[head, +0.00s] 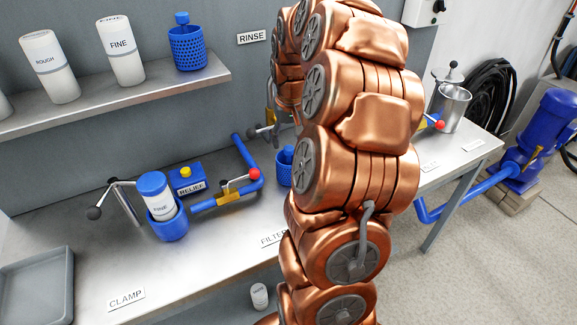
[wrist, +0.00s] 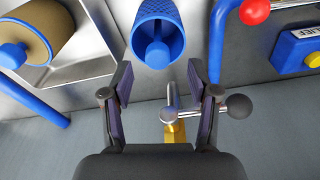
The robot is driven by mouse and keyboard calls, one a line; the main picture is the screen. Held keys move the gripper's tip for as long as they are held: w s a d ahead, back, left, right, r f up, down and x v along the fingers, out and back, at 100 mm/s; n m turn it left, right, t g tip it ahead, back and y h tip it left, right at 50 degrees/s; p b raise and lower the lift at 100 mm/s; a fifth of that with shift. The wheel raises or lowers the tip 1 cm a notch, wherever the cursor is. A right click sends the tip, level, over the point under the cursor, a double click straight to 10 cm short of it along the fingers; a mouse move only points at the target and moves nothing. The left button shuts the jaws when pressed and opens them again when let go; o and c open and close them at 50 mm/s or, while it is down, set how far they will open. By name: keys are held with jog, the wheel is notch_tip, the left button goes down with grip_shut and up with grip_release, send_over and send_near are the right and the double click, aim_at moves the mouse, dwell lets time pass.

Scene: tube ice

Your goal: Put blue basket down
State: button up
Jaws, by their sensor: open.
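In the wrist view, a blue basket (wrist: 140,22) with a round blue knob in its opening stands just beyond my fingertips, apart from them. In the head view, a blue basket (head: 285,172) on the bench by the FILTER label is partly hidden by my arm; it appears to be the same one. Another perforated blue basket (head: 188,50) stands upright on the shelf. My gripper (wrist: 158,77) is open, with nothing between its fingers; my arm hides it in the head view.
A yellow valve (wrist: 176,132) with a black-ball lever sits close to my fingers. Blue pipe and a red-ball valve (wrist: 255,11) lie to the right. A tray holds a brown cylinder (wrist: 42,20) at left. A blue clamp cup (head: 168,230) holds a FINE cartridge.

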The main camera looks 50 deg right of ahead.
aim_at(289, 147)
jog(key=shift+w+d+f+p, duration=0.15)
jog(key=shift+f+p, duration=0.2)
jog(key=shift+f, duration=0.8)
jog(key=shift+w+d+f+p, duration=0.15)
jog(key=shift+f+p, duration=0.15)
jog(key=shift+f, duration=0.8)
jog(key=shift+s, duration=0.1)
grip_shut()
